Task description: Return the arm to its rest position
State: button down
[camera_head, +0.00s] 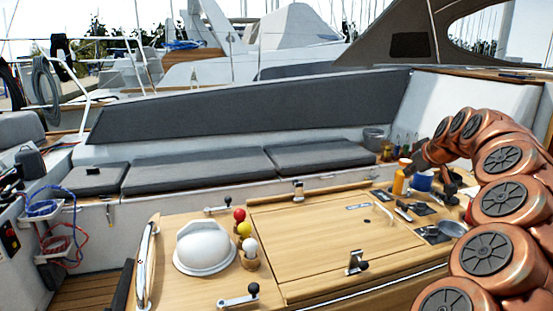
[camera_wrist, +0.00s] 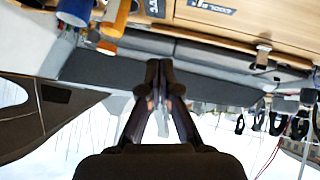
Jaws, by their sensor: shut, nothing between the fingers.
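My copper-coloured arm rises along the right side of the head view and bends over to the left. My gripper (camera_wrist: 159,66) shows in the wrist view with its two dark fingers together and nothing between them. In the head view its dark parts (camera_head: 450,186) are small and partly hidden near the right end of the wooden table (camera_head: 335,240). The wrist view is upside down, with the wood at the top and the sky at the bottom. The fingers appear clear of the objects around them.
An orange bottle (camera_head: 400,178) and a blue container (camera_head: 422,182) stand close to the arm. A metal bowl (camera_head: 453,229) lies near its lower links. Farther left are a white dome (camera_head: 205,247) and coloured balls (camera_head: 243,229). Grey seat cushions (camera_head: 195,172) run behind the table.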

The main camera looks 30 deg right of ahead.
jog(key=w+a+n+y+p, duration=0.1)
jog(key=w+a+y, duration=0.15)
jog(key=a, duration=0.75)
jog(key=w+a+n+y, duration=0.1)
jog(key=w+a, duration=0.2)
jog(key=a, duration=0.7)
jog(key=s+a+f+n+g+y, duration=0.1)
jog(key=s+a+g+y, duration=0.15)
jog(key=a, duration=1.25)
jog(key=s+a+f+g+h+p, duration=0.1)
jog(key=s+a+f+g, duration=0.3)
jog(key=s+a, duration=0.5)
jog(key=s+a+f+g+h+p, duration=0.1)
jog(key=s+a+f+g, duration=0.1)
jog(key=s+a+f, duration=0.65)
jog(key=s+d+f+m+g, duration=0.1)
jog(key=s+m+g, duration=0.1)
jog(key=s, duration=1.1)
jog(key=shift+d+f+p, duration=0.2)
jog(key=shift+f+p, duration=0.1)
